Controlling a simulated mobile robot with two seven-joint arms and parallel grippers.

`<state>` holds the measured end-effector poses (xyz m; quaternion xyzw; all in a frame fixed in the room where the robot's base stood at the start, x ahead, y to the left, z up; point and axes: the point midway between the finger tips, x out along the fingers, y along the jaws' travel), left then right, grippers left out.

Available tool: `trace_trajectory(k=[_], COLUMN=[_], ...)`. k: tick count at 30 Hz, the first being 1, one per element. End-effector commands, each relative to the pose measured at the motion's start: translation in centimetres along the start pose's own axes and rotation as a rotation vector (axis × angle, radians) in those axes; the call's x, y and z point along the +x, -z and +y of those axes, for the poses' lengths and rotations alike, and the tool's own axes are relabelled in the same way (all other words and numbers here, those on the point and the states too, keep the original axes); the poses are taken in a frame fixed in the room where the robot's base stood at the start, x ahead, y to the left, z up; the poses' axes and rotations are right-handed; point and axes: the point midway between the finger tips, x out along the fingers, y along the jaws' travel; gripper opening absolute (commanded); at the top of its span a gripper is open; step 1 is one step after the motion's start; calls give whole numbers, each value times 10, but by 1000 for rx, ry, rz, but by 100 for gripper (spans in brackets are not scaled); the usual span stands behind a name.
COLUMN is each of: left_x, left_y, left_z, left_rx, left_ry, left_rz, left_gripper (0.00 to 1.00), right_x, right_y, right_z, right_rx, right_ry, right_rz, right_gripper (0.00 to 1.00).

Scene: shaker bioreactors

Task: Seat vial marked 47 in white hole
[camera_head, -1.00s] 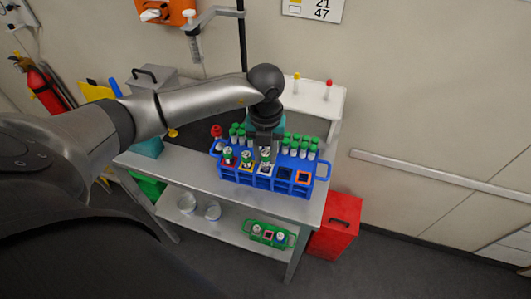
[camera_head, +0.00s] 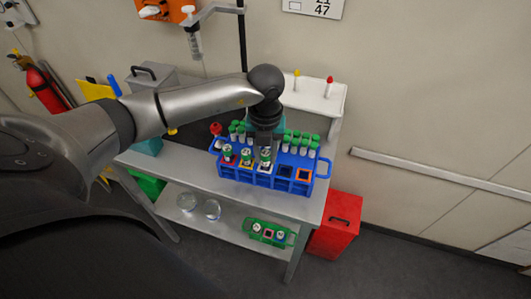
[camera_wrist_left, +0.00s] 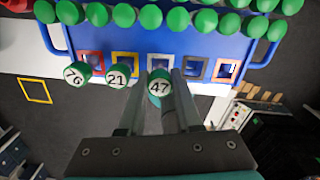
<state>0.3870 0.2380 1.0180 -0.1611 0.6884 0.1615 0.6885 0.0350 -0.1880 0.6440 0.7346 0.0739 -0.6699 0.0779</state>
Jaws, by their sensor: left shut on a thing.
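The green-capped vial marked 47 (camera_wrist_left: 159,86) is between the fingers of my left gripper (camera_wrist_left: 157,100), which is shut on it. In the head view the gripper (camera_head: 265,148) points down over the blue rack (camera_head: 323,176), with the vial (camera_head: 265,160) upright at the white-framed hole (camera_wrist_left: 163,58). Its lower end is hidden, so how deep it sits is unclear. Vials marked 76 (camera_wrist_left: 77,76) and 21 (camera_wrist_left: 118,75) stand at the red-framed and yellow-framed holes to its left. My right gripper is not in view.
Several green-capped vials (camera_head: 300,143) fill the rack's back row. A green rack (camera_head: 268,233) is on the lower shelf. A red bin (camera_head: 338,222) stands beside the table.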

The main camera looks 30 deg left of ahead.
Motion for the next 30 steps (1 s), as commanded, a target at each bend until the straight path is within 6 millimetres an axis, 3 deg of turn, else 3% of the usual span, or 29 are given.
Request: trace_trajectory(k=[29,30], left_x=[12,12], left_y=[0,0], left_z=[0,0], left_rx=[0,0], left_ry=[0,0], left_rz=[0,0], left_gripper=[0,34], right_x=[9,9], right_y=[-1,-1], right_z=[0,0], right_rx=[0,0], right_ry=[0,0], right_rz=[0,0], right_gripper=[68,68])
